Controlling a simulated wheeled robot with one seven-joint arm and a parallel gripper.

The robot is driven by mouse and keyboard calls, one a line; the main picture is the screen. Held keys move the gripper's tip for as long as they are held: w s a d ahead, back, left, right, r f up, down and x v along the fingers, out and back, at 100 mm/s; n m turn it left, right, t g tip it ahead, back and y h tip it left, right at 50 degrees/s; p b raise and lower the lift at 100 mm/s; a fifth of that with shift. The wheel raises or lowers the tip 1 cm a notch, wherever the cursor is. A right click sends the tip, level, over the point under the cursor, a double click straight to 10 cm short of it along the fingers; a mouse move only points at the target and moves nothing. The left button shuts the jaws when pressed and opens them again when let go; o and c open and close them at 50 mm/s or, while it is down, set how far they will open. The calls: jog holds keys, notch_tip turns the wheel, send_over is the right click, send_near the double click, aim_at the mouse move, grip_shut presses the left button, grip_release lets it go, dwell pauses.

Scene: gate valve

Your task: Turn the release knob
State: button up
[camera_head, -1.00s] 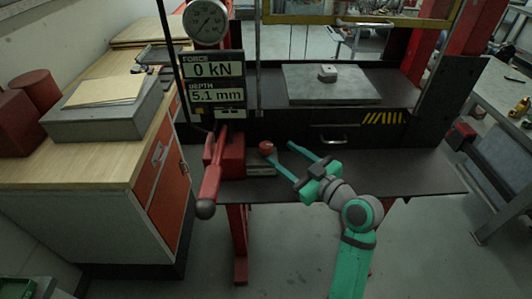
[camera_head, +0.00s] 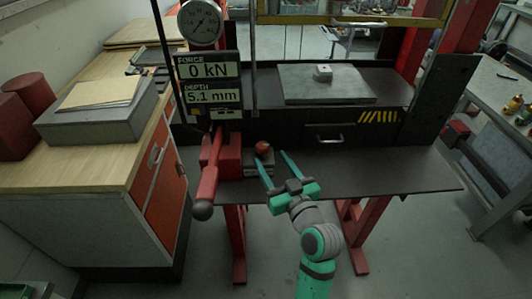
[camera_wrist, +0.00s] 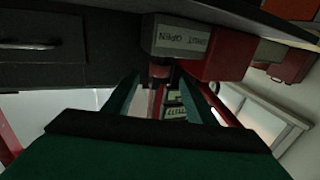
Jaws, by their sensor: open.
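The release knob (camera_head: 262,148) is a small red round knob on top of a grey block, beside the red pump body (camera_head: 228,155) of the press. In the wrist view the knob (camera_wrist: 160,72) shows between the finger ends, under a grey block marked "SHUT OPEN" (camera_wrist: 180,40). My gripper (camera_head: 275,164) is open and empty, with its teal fingers pointing at the knob. In the head view the fingertips appear one on each side of the knob; I cannot tell whether they touch it. The wrist view also shows the open fingers (camera_wrist: 160,92).
A red lever with a dark ball end (camera_head: 203,208) stands left of the knob. The display (camera_head: 209,82) reads 0 kN and 5.1 mm. The black shelf (camera_head: 390,172) is bare to the right. A wooden workbench (camera_head: 110,150) stands at left.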

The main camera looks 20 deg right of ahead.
aim_at(266, 152)
jog(key=shift+w+a, duration=0.15)
jog(key=shift+w, duration=2.2)
jog(key=c, duration=1)
